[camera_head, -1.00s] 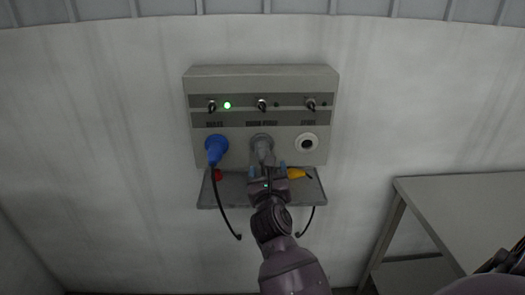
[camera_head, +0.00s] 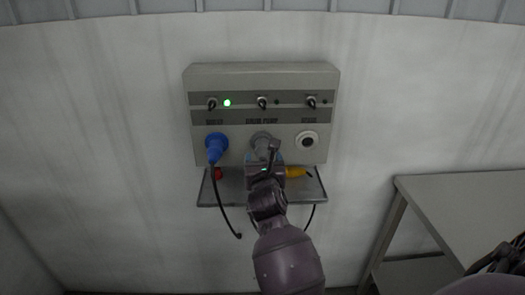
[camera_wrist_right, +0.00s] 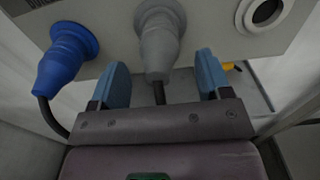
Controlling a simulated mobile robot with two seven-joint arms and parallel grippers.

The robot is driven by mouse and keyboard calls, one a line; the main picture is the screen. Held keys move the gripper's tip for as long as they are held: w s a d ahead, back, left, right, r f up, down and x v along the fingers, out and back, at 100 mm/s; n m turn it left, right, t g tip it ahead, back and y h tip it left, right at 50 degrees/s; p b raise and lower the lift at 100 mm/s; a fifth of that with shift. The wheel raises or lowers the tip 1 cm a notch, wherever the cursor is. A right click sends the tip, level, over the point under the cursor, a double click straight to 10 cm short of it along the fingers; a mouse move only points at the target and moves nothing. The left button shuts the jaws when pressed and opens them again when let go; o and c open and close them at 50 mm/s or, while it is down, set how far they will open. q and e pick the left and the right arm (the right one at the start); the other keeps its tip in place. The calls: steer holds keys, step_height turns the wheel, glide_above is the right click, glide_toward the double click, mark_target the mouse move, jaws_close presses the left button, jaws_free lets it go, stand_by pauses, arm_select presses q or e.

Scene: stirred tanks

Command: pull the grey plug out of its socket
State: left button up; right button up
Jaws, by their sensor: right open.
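The grey plug (camera_head: 260,139) sits in the middle socket of the wall box (camera_head: 320,79), partly hidden by my right gripper in the head view. In the right wrist view the grey plug (camera_wrist_right: 159,42) points down out of its socket, with a dark cable below it. My right gripper (camera_wrist_right: 162,75) is open, its two blue fingers on either side of the plug's lower end with a gap on each side. In the head view the right gripper (camera_head: 266,161) is just below and in front of the plug. My left gripper is not in view.
A blue plug (camera_head: 216,148) sits in the left socket; the right socket (camera_head: 307,141) is empty. A shelf (camera_head: 235,192) below holds a red object (camera_head: 217,174) and a yellow one (camera_head: 297,172). Switches and one lit green lamp (camera_head: 227,103) are above. A table (camera_head: 470,205) stands at right.

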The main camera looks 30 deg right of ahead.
mark_target(263, 152)
steer(key=x, duration=0.4)
steer(key=shift+w+r, duration=0.1)
steer(key=shift+d+r, duration=0.15)
steer(key=shift+r, duration=0.05)
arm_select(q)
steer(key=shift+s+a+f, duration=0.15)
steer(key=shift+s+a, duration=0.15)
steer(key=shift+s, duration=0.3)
arm_select(e)
steer(key=shift+w+d+r, duration=0.1)
steer(key=shift+d+r, duration=0.1)
steer(key=shift+r, duration=0.35)
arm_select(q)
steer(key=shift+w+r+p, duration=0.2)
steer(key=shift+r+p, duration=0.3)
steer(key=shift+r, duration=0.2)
arm_select(e)
steer(key=c, duration=1.2)
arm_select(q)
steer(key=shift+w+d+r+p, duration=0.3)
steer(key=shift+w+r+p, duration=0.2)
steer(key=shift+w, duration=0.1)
arm_select(e)
steer(key=shift+s+a+f, duration=0.3)
steer(key=shift+a+f, duration=0.1)
steer(key=shift+f, duration=0.3)
